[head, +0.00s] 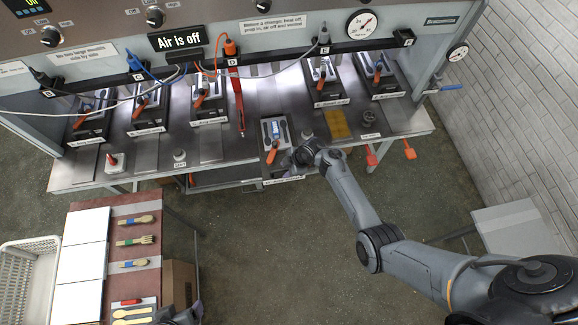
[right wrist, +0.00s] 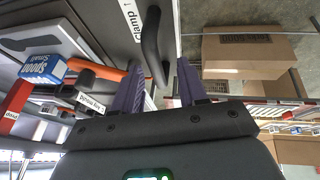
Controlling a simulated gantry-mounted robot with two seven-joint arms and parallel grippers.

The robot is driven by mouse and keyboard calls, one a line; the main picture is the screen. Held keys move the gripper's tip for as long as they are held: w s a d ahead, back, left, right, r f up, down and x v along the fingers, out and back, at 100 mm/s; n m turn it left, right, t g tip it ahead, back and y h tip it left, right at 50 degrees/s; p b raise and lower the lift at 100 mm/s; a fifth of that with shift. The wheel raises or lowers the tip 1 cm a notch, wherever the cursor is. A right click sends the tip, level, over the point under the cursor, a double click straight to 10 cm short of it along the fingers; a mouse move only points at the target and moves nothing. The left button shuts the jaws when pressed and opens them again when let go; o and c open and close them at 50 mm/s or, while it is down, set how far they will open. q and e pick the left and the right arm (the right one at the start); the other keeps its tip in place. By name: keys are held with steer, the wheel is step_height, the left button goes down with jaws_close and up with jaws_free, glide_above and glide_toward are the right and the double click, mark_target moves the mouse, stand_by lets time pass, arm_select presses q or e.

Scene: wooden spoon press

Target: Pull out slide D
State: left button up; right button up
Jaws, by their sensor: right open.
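The panel label D (head: 232,62) has an orange plug above it. Below and right of it, a grey mould block (head: 275,133) with an orange handle sits at the bench's front edge. Under it is a front plate (head: 283,179) with a white label; I take this as slide D. My right gripper (head: 305,155) is just right of this block. In the right wrist view its fingers (right wrist: 158,88) are apart, with a dark curved handle (right wrist: 152,45) just ahead; whether it lies between them I cannot tell. My left gripper (head: 178,316) is only partly visible at the bottom edge.
Other mould blocks stand along the bench (head: 180,160), left and right. A red bar (head: 238,100) rises near D. A side table (head: 130,220) holds wooden cutlery, beside a white basket (head: 25,280). The floor in front is clear. Cardboard boxes (right wrist: 240,55) show in the wrist view.

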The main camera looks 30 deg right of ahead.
steer(key=p+v, duration=0.2)
steer(key=v, duration=0.8)
steer(key=shift+r, duration=0.4)
steer(key=shift+s+d, duration=0.1)
steer(key=s+d+f+g+h+p, duration=0.1)
steer(key=s+f, duration=0.3)
steer(key=s, duration=0.6)
steer(key=s+d+f+g+h+p, duration=0.1)
steer(key=s+f+g+h, duration=0.15)
steer(key=s, duration=0.75)
steer(key=s+a+r+m+t, duration=0.1)
steer(key=s+a+r+m, duration=0.1)
steer(key=r+m, duration=0.4)
steer(key=s+a+r+m+t, duration=0.2)
steer(key=a+r+m, duration=0.3)
steer(key=r, duration=0.9)
steer(key=shift+s+r+m+p, duration=0.3)
steer(key=shift+s+m, duration=0.25)
steer(key=shift+m, duration=0.15)
